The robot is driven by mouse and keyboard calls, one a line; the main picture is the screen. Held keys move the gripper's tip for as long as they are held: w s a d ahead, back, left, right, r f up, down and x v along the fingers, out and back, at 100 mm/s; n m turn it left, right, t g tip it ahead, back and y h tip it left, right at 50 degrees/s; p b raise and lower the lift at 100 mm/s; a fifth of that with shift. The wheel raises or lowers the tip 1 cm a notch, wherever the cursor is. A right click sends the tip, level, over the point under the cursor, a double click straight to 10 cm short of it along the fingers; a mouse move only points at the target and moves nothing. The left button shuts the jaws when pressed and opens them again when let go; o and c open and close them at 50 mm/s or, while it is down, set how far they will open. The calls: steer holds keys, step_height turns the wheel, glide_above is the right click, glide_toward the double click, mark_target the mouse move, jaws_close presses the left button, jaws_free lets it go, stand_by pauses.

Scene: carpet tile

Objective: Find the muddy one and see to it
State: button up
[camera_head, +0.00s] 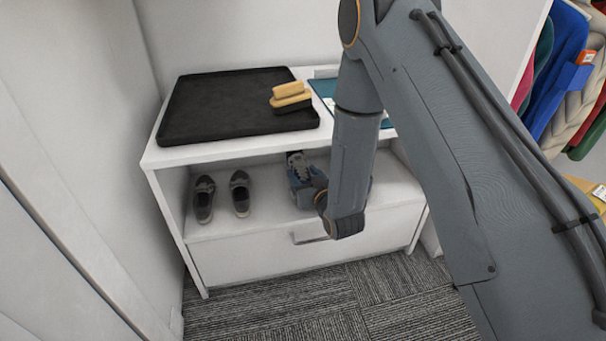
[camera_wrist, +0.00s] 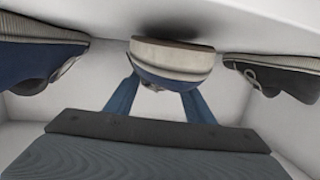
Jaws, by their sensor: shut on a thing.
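My gripper (camera_head: 302,178) reaches into the open shelf of a white cabinet. In the wrist view, which looks upside down, its two blue fingers (camera_wrist: 160,88) are shut on a shoe (camera_wrist: 172,60). This shoe has a pale sole with a brownish edge and a blue part below; mud is not clear. In the head view only a small dark part of it shows, beside my gripper. A pair of dark grey shoes, left (camera_head: 204,198) and right (camera_head: 240,193), stands at the shelf's left. A blue shoe (camera_wrist: 40,58) is on the other side in the wrist view.
The cabinet (camera_head: 270,258) has a drawer under the shelf. On top lie a black tray (camera_head: 215,105), tan-and-black brushes (camera_head: 290,96) at its right edge, and a teal item (camera_head: 325,88). Coloured clothes (camera_head: 560,65) hang at right. The cabinet top is close above my gripper.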

steer(key=shift+f, duration=0.3)
steer(key=o, duration=1.7)
